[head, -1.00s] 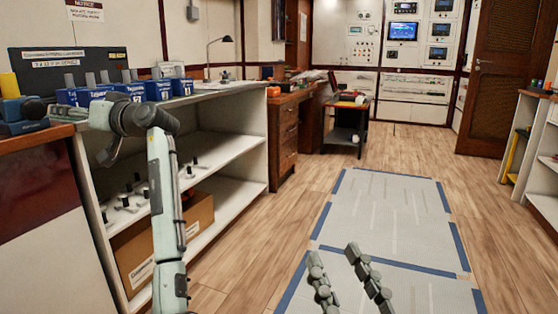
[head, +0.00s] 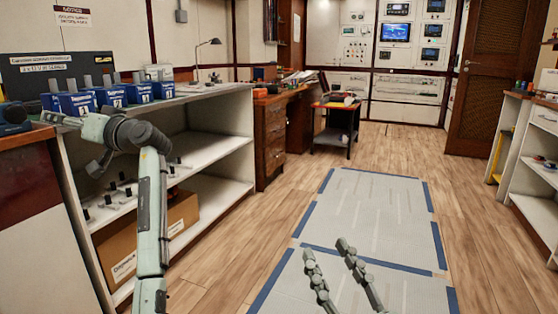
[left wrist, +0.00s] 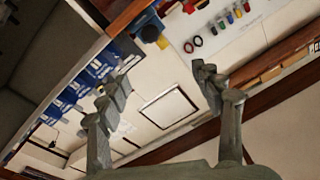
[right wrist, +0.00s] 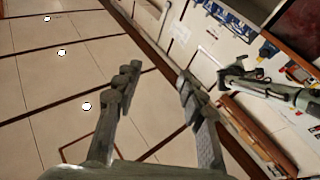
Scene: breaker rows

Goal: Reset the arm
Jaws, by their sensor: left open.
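My left arm (head: 151,210) rises from the bottom left of the head view and bends left over the counter edge; its gripper is hard to make out there. In the left wrist view the left gripper (left wrist: 160,76) has its fingers wide apart, with nothing between them. My right gripper (head: 326,252) is low in the head view, above the floor mat, with its fingers apart and empty. It also shows open in the right wrist view (right wrist: 158,71). A row of blue breakers (head: 112,95) with grey levers stands on the counter, beyond the left arm.
The white counter (head: 205,100) has shelves below with small black-and-white parts and a cardboard box (head: 180,217). A wooden desk (head: 270,145) and a small cart (head: 337,125) stand farther back. A taped grey floor mat (head: 375,205) is clear. White shelving (head: 535,165) stands at right.

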